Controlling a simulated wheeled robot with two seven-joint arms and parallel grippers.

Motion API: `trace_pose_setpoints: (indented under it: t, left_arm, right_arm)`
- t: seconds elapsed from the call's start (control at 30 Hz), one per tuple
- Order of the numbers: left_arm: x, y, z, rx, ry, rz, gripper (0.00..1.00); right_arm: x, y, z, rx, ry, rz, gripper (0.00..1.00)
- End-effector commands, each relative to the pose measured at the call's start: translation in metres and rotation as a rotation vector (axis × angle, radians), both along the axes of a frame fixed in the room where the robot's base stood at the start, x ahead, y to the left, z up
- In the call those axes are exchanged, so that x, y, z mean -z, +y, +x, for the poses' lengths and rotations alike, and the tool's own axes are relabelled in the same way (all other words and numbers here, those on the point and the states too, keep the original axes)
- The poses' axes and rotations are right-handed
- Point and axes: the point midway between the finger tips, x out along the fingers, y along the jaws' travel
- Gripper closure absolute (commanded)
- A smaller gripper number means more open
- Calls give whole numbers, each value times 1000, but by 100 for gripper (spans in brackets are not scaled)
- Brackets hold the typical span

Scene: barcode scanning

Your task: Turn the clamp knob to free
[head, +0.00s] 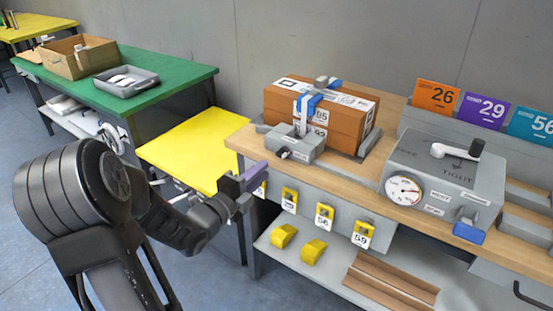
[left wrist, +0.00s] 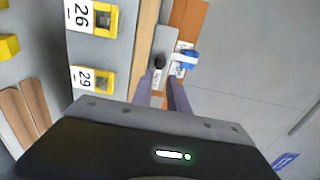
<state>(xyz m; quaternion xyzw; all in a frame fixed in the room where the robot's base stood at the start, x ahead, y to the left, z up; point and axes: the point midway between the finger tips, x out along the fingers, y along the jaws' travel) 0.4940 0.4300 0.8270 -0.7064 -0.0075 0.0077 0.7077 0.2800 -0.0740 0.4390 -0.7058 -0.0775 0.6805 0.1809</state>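A brown box (head: 322,115) with white labels and a strap sits on the wooden bench, held in a grey clamp block (head: 300,141). A small dark knob (head: 284,154) sticks out of the block's front. In the left wrist view the knob (left wrist: 160,62) shows just beyond my fingertips, roughly between them. My left gripper (head: 252,175) has purple fingers, spread apart and empty, and is left of the knob at the bench's front edge. Its fingers (left wrist: 160,84) also show in the left wrist view. I cannot tell the knob's exact setting. My right gripper is not in view.
A grey machine (head: 420,183) with a gauge, a crank handle and a "TIGHT" mark stands to the right. Yellow tags (head: 325,214) hang on the bench front. A yellow table (head: 185,150) and a green table (head: 165,82) are at the left.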

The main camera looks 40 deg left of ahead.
Motion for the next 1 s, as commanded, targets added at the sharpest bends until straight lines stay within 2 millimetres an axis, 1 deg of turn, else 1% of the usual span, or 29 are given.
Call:
trace_pose_setpoints:
  t: [0.17, 0.4, 0.5, 0.6, 0.87, 1.0]
  left_arm:
    - [0, 0, 21, 2, -1, -2, 80]
    - [0, 1, 58, 2, -1, -2, 80]
    - [0, 1, 68, 0, 0, -2, 80]
    - [0, 1, 73, 0, -1, -1, 80]
    - [0, 1, 74, 0, -1, -2, 81]
    - [0, 1, 73, 0, 0, -2, 92]
  right_arm:
    - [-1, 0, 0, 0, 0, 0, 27]
    - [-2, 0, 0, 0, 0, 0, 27]
    - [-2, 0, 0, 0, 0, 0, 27]
    - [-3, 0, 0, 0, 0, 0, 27]
    - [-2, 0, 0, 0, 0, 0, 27]
    - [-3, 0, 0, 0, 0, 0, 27]
